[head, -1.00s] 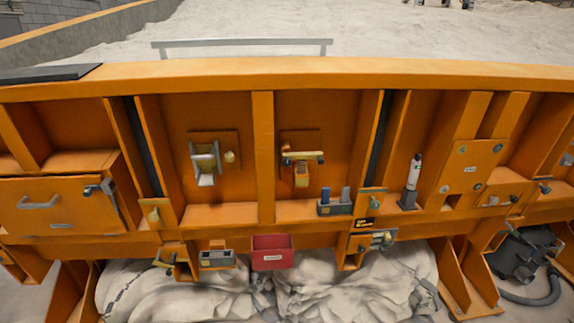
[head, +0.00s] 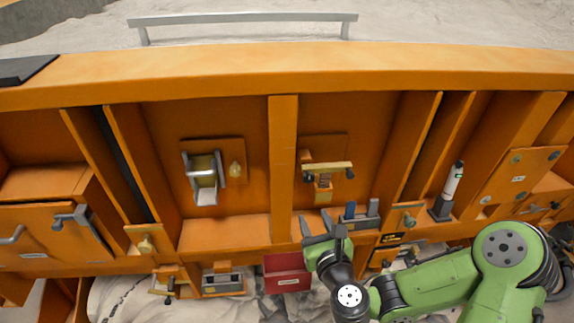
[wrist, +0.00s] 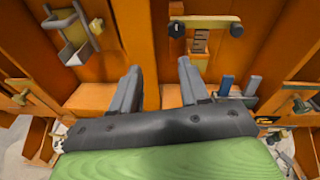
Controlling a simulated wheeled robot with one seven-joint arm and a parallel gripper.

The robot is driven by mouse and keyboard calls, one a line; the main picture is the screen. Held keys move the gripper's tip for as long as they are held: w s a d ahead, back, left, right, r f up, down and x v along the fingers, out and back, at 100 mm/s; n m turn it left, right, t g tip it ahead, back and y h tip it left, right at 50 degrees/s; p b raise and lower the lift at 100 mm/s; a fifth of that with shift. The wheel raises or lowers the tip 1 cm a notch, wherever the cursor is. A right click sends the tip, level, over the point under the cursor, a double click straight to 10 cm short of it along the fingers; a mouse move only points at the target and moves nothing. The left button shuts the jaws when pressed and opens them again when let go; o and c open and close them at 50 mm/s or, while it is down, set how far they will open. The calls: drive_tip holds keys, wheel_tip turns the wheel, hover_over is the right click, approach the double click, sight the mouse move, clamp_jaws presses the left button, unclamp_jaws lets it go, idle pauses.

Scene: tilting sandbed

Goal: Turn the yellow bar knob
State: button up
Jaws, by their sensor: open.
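The yellow bar knob (head: 336,166) is a short horizontal bar on an orange plate in the bay right of the central post. It also shows at the top of the wrist view (wrist: 212,20), ahead of and to the right of the fingers. My gripper (head: 322,228) is open and empty. It is below the knob in the head view and apart from it. Both grey fingers also show in the wrist view (wrist: 160,68), with nothing between them.
A grey bracket handle (head: 204,178) is on the plate in the left bay. A holder with blue and grey pieces (head: 362,222) sits on the ledge close right of my gripper. A red bin (head: 286,272) hangs below. Upright ribs flank the bays.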

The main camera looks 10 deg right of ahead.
drive_tip(key=d+m+h, duration=0.1)
drive_tip(key=d+m, duration=0.1)
drive_tip(key=p, duration=0.8)
approach(309, 179)
drive_tip(key=shift+m+h, duration=0.3)
drive_tip(key=w, duration=0.8)
drive_tip(key=shift+w+a+r, duration=0.1)
drive_tip(key=shift+w+a, duration=0.05)
drive_tip(key=shift+w, duration=0.5)
drive_tip(key=c, duration=0.7)
